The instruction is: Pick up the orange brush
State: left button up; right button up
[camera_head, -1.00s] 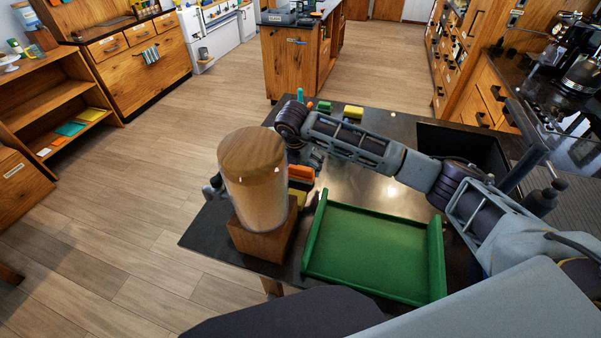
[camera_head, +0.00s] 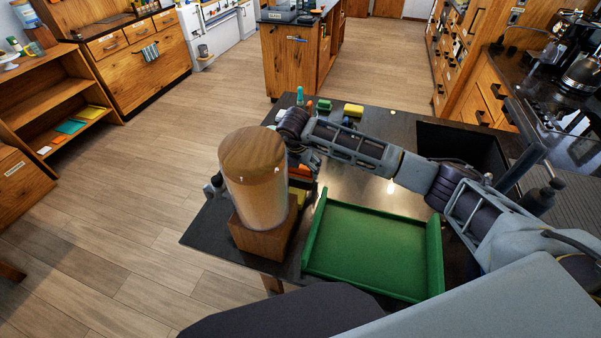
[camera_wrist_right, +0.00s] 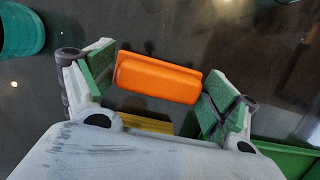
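The orange brush (camera_wrist_right: 158,78) lies between the two green-padded fingers of my right gripper (camera_wrist_right: 160,88) in the right wrist view. The fingers are spread, with a small gap showing at each end of the brush. In the head view the orange brush (camera_head: 301,171) is mostly hidden behind the wooden-topped jar and my right gripper (camera_head: 309,160), which is over the counter's left part. My left gripper is not visible in these frames.
A large jar (camera_head: 256,195) on a wooden block (camera_head: 265,241) stands at the counter's left. A green tray (camera_head: 375,250) lies to its right. A yellow item (camera_wrist_right: 147,122) is close beside the brush. Small items, including a yellow sponge (camera_head: 353,110), sit at the back.

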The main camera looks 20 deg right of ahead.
jog(key=shift+s+f, duration=0.1)
jog(key=shift+s, duration=0.05)
jog(key=c, duration=0.6)
jog(key=shift+r, duration=0.5)
notch_tip(320, 180, up, 9)
jog(key=shift+r+b, duration=0.1)
jog(key=shift+b, duration=1)
jog(key=o, duration=0.6)
jog(key=c, duration=0.3)
